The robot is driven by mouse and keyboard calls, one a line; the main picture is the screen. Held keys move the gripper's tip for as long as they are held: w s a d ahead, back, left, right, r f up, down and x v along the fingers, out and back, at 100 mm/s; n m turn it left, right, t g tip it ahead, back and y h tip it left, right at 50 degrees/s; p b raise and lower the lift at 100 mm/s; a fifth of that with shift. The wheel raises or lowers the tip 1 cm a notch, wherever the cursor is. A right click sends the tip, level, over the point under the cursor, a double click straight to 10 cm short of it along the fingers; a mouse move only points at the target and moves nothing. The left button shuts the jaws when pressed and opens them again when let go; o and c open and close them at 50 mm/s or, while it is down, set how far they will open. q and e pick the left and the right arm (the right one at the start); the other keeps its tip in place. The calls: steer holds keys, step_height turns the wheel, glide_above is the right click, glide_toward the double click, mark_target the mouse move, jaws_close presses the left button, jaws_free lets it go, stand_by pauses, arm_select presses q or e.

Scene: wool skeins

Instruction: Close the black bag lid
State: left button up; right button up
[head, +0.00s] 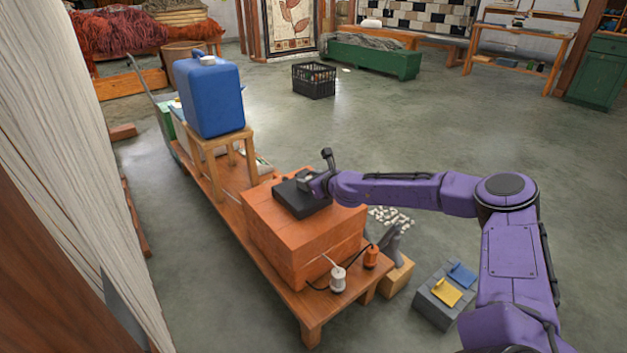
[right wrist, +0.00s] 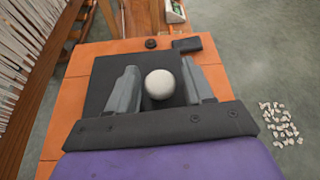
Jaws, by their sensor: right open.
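A flat black bag (head: 298,204) lies on top of the orange chest; it also shows in the right wrist view as a dark square (right wrist: 104,80). Whether its lid is raised or down, I cannot tell. My right gripper (head: 308,181) is over the bag. In the right wrist view the two grey fingers (right wrist: 160,88) are apart, with a pale round thing (right wrist: 160,80) showing between them. I cannot tell whether the fingers touch it. My left gripper is not in view.
The orange chest (head: 285,247) stands on a low wooden bench (head: 310,317) with a white bottle (head: 338,280) and an orange bottle (head: 371,257). A blue jerrycan (head: 210,95) stands on a stool behind. A grey crate (head: 433,304) is on the floor. Open floor lies beyond.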

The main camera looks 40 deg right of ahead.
steer(key=p+v, duration=0.5)
steer(key=v, duration=0.5)
steer(key=shift+s+p, duration=0.2)
steer(key=shift+p, duration=0.15)
steer(key=shift+r, duration=0.1)
